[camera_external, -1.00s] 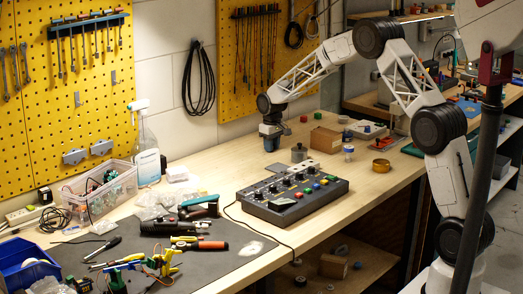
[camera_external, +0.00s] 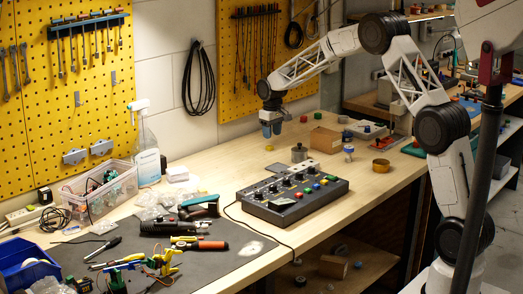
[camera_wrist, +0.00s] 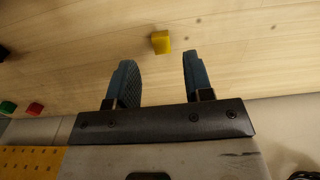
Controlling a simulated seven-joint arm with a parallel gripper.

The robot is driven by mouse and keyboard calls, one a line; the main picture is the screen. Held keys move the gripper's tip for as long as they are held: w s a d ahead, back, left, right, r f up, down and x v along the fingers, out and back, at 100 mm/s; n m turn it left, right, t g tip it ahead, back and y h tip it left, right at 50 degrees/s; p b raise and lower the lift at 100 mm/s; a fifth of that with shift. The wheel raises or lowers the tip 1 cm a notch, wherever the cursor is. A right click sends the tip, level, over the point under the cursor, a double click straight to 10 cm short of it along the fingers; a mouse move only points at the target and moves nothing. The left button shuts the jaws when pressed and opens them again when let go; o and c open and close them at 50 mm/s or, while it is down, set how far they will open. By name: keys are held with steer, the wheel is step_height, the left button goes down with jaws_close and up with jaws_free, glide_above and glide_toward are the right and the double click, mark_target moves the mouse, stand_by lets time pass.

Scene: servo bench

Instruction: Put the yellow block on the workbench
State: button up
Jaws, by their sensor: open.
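The yellow block (camera_external: 269,148) lies on the bare wood of the workbench (camera_external: 215,165), near the wall. My gripper (camera_external: 272,134) is just above it, pointing down, with its two blue fingers apart and nothing between them. In the wrist view the yellow block (camera_wrist: 161,42) sits on the wood beyond the open fingertips (camera_wrist: 157,58). It is apart from both fingers.
A grey control box (camera_external: 292,196) with colored buttons and a small metal pot (camera_external: 299,153) stand in front of my gripper. A red block (camera_external: 303,118) is to its right. Tools cover the dark mat (camera_external: 225,262). Wood left of the gripper is clear.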

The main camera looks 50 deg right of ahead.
mark_target(272, 147)
step_height(272, 147, up, 7)
steer(key=shift+f, duration=0.2)
stand_by(0.5)
stand_by(0.3)
steer(key=s+a+r, duration=0.3)
steer(key=s+r, duration=0.2)
steer(key=s, duration=0.5)
steer(key=s+a+r+t, duration=0.1)
steer(key=s+a+r, duration=0.3)
steer(key=s, duration=0.7)
steer(key=s+a+r, duration=0.2)
steer(key=s+r, duration=0.4)
steer(key=s, duration=0.4)
steer(key=s+a+f, duration=0.1)
steer(key=s+f, duration=0.1)
steer(key=s, duration=0.8)
steer(key=s+a+f+t, duration=0.1)
steer(key=s+a+f, duration=0.1)
steer(key=s, duration=0.9)
steer(key=s+a+f, duration=0.1)
steer(key=s+f, duration=0.1)
steer(key=s, duration=0.9)
steer(key=shift+a+t, duration=0.3)
